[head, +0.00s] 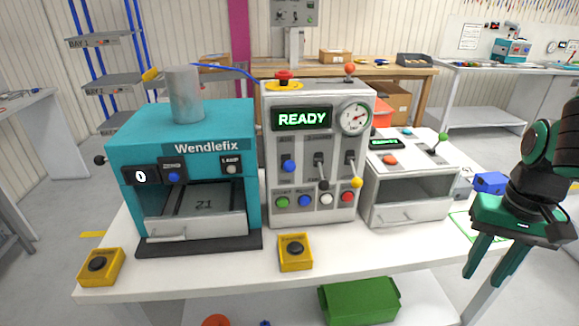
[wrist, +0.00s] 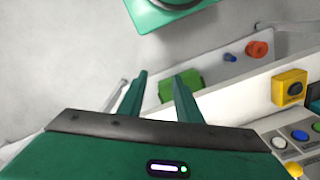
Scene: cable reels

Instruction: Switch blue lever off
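The blue lever (head: 289,166) is on the front of the grey control panel (head: 314,97), the leftmost of three levers in a row. Its blue knob sits at the low end of its slot. Beside it are a black-knobbed lever (head: 323,184) and a yellow-knobbed lever (head: 356,182). My gripper (head: 482,280) hangs at the far right of the head view, well away from the panel, fingers pointing down. The fingers are apart with nothing between them, which the wrist view (wrist: 159,78) also shows. The blue lever cannot be made out in the wrist view.
A teal Wendlefix machine (head: 140,127) stands left of the panel and a white drawer unit (head: 409,195) right of it. Yellow button boxes (head: 295,252) sit along the white table's front (head: 200,283). A green bin (head: 360,302) is below. A blue block (head: 490,182) lies near my arm.

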